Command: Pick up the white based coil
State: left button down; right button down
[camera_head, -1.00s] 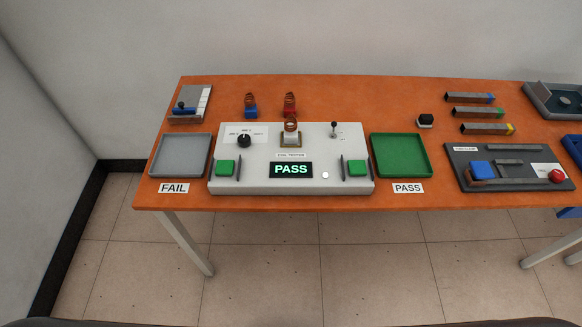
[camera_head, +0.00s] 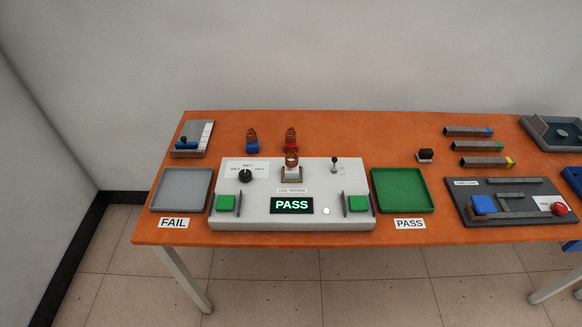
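The white based coil (camera_head: 292,167) sits upright in the square socket on top of the grey-white coil tester (camera_head: 274,219). Its copper winding stands above a small white base. The tester's display (camera_head: 292,205) reads PASS in green. A blue based coil (camera_head: 252,143) and a red based coil (camera_head: 291,141) stand on the orange table behind the tester. Neither of my grippers shows in the head view.
A grey FAIL tray (camera_head: 181,190) lies left of the tester and a green PASS tray (camera_head: 401,190) lies right of it, both empty. A lever (camera_head: 334,164) and a knob (camera_head: 246,175) rise from the tester near the coil. A dark fixture (camera_head: 515,203) is at the right.

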aim_at(291, 169)
jog(key=k+l+z, duration=0.15)
jog(key=l, duration=0.95)
jog(key=l+z, duration=0.15)
jog(key=l, duration=1)
